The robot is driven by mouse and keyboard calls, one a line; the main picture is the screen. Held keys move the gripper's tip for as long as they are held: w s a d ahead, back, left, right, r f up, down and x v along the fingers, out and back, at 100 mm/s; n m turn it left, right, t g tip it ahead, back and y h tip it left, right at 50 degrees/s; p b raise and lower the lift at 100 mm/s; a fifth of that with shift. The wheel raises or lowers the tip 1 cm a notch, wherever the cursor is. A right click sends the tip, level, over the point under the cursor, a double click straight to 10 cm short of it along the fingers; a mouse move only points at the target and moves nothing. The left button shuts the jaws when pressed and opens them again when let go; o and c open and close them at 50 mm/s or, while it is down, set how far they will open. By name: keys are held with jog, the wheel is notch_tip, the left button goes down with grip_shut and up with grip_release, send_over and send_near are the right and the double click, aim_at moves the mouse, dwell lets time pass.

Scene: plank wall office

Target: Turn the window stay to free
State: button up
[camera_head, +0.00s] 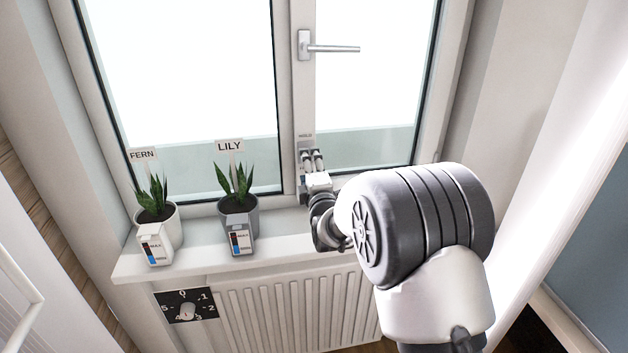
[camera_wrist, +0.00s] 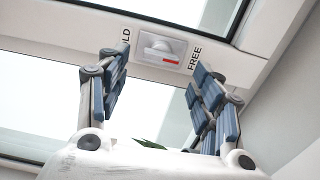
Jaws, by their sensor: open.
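The window stay (camera_wrist: 158,47) is a small pale knob on a plate on the window frame. It sits between the labels HOLD, partly covered by a finger, and FREE. A short red mark shows on its lower right side, nearer FREE. My gripper (camera_wrist: 161,68) is open and empty, with one blue-padded finger on each side of the stay. The fingers appear apart from the knob; the exact distance is hard to tell. In the head view my gripper (camera_head: 312,157) is at the lower window frame, and the stay is hidden behind it.
A window handle (camera_head: 328,48) sits higher on the frame. Two potted plants, labelled FERN (camera_head: 157,222) and LILY (camera_head: 238,215), stand on the sill (camera_head: 195,255) to the left. A radiator (camera_head: 290,308) and a numbered dial (camera_head: 187,307) are below.

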jog(key=v, duration=0.7)
jog(key=shift+s, duration=0.2)
jog(key=shift+d+r, duration=0.1)
jog(key=s+d+r+m+g+h, duration=0.35)
jog(key=s+d+m+g, duration=0.25)
jog(key=s+d+m, duration=0.8)
jog(key=s+d+f+m+g, duration=0.1)
jog(key=s+d+m+g, duration=0.1)
jog(key=s, duration=0.7)
jog(key=s+d+f+m+g+h, duration=0.1)
jog(key=s+m+g, duration=0.1)
jog(key=s, duration=0.8)
jog(key=s+d+f+m+g, duration=0.1)
jog(key=s+d+m+g, duration=0.1)
jog(key=s, duration=0.7)
jog(key=shift+s+d+f+m+g, duration=0.3)
jog(key=shift+f+m+g, duration=0.1)
jog(key=shift+m, duration=0.3)
jog(key=shift+w+h, duration=0.1)
jog(key=shift+h, duration=0.15)
